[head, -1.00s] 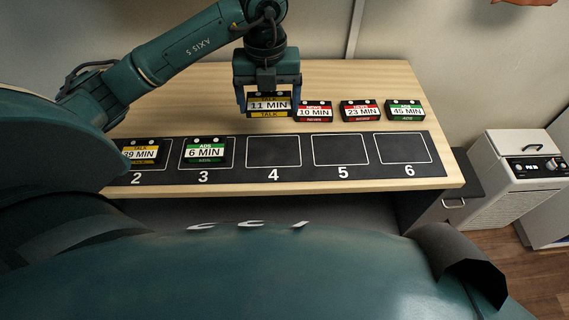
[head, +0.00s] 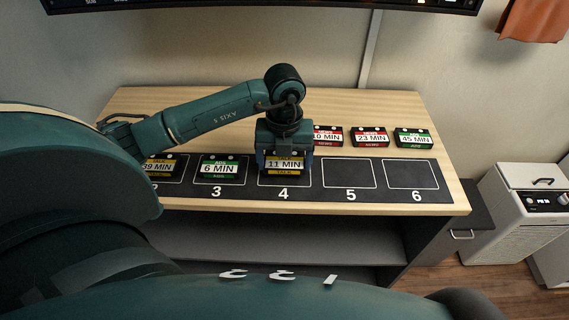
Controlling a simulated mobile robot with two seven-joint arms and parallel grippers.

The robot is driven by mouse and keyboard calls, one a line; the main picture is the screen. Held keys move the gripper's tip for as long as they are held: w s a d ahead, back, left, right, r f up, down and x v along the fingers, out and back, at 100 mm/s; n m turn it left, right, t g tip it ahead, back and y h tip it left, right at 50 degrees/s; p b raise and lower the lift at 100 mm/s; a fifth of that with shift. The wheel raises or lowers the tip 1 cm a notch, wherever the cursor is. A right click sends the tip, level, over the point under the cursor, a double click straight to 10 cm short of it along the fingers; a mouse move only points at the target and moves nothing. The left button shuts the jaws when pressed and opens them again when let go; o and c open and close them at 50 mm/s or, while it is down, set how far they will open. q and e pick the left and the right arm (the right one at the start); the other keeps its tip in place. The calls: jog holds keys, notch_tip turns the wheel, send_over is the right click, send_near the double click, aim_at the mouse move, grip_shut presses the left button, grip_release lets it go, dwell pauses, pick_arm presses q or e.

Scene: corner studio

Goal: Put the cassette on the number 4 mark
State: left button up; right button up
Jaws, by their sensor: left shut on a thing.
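The yellow-labelled "11 MIN" cassette (head: 284,166) is between the fingers of my left gripper (head: 285,160), which is shut on it. Cassette and gripper are over the number 4 mark (head: 284,194) on the black strip. The cassette covers most of the outlined square. I cannot tell whether it touches the strip or hangs just above it. My right gripper is not in view.
On the strip, a yellow "39 MIN" cassette (head: 160,167) lies at 2 and a green "6 MIN" cassette (head: 220,169) at 3. Squares 5 (head: 348,174) and 6 (head: 411,175) are empty. Behind are "10 MIN" (head: 326,136), "23 MIN" (head: 370,138) and "45 MIN" (head: 413,139) cassettes.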

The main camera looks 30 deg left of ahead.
aim_at(284, 164)
pick_arm(q)
jog(key=shift+f, duration=0.9)
jog(key=shift+f, duration=0.1)
jog(key=o, duration=0.9)
jog(key=shift+r, duration=0.3)
notch_tip(284, 164, up, 12)
jog(key=shift+f, duration=0.15)
